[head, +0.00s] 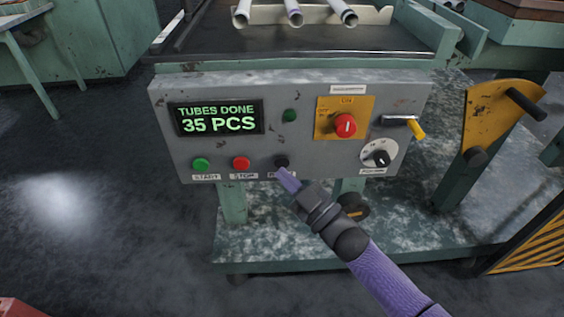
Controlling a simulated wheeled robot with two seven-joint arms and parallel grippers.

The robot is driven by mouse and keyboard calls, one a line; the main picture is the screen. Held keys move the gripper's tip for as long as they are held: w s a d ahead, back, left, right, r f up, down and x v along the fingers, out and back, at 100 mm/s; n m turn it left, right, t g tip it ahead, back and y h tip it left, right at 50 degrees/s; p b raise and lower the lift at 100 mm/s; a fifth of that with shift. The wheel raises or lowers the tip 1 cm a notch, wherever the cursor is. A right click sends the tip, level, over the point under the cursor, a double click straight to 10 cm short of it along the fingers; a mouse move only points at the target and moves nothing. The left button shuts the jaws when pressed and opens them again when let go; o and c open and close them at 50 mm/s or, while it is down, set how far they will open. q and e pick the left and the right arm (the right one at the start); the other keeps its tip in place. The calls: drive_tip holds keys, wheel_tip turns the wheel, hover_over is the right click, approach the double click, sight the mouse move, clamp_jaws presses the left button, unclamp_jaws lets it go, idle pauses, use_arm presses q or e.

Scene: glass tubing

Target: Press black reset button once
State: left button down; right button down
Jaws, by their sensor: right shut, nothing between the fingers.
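The black reset button (281,162) sits on the lower edge of the grey control panel (230,88), right of the red stop button (241,163). Its label below is partly covered by my gripper. My right gripper (284,173) is shut and empty, its purple tip just below the black button in the picture. I cannot tell whether the tip touches the button. The display (217,118) reads "TUBES DONE 35 PCS". My left gripper is not in view.
The green start button (201,165) is at the panel's left. A red rotary switch (345,125) on a yellow plate, a black dial (380,158) and a yellow-tipped lever (415,128) are at the right. Glass tubes (293,12) lie above. A yellow bracket (495,115) stands further right.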

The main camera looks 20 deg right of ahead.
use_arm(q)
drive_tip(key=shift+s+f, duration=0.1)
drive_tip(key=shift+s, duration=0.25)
use_arm(e)
drive_tip(key=shift+w+d, duration=0.1)
drive_tip(key=shift+w, duration=0.25)
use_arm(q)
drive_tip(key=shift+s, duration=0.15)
